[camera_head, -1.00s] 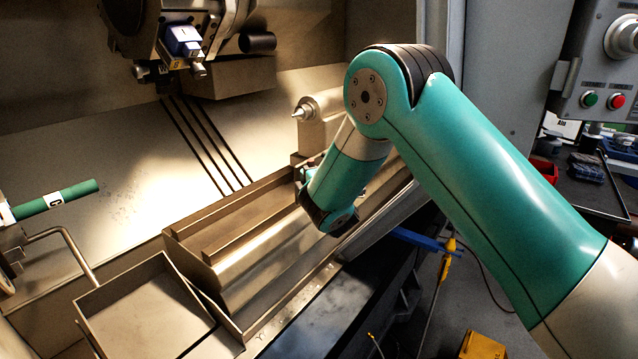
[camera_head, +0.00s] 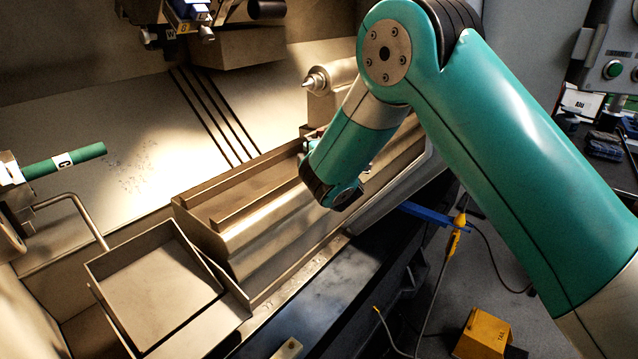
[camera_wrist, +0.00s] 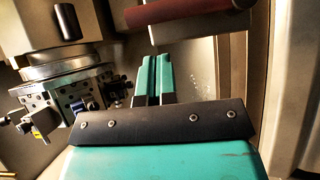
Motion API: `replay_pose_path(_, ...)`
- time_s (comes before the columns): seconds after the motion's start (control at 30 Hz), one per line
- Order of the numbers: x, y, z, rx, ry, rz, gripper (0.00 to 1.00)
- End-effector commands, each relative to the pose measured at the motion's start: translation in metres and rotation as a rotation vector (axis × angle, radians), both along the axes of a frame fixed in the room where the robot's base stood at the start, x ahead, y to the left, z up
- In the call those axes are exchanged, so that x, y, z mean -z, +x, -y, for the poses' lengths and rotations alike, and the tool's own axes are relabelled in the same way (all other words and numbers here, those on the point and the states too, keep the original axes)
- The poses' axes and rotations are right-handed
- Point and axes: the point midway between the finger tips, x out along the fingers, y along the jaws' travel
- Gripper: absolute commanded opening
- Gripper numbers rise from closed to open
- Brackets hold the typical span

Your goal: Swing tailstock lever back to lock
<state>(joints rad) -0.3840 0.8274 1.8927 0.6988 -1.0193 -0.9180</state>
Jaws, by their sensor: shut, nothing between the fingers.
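The tailstock (camera_head: 345,72), with its pointed centre facing left, stands behind my arm in the head view. My arm covers its right side, and I cannot make out the lever there. In the wrist view, my gripper (camera_wrist: 156,62) has its two teal fingers shut together and empty. A dark red cylinder (camera_wrist: 182,12), possibly the lever's grip, crosses the top of that view beyond the fingertips. A pale grey bar (camera_wrist: 200,30) lies below it. The fingertips look apart from both, though the depth is hard to judge. My gripper is hidden in the head view.
The tool turret (camera_head: 190,15) is at the upper left; it also shows in the wrist view (camera_wrist: 70,90). A green bar (camera_head: 65,160) sticks out at the left. An open metal tray (camera_head: 155,285) lies at the lower left. The sloped bed cover (camera_head: 260,225) runs below my wrist.

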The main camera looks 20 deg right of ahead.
Motion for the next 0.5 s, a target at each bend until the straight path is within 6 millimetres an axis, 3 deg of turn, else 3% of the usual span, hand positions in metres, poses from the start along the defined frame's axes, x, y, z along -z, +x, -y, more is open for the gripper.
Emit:
replay_pose_path(0.03,0.009,-0.005,-0.007,-0.003,0.001,0.003,0.0)
replay_pose_path(0.3,0.007,-0.07,-0.004,-0.002,-0.001,0.001,0.0)
replay_pose_path(0.5,0.004,-0.098,-0.003,-0.001,0.0,0.0,0.0)
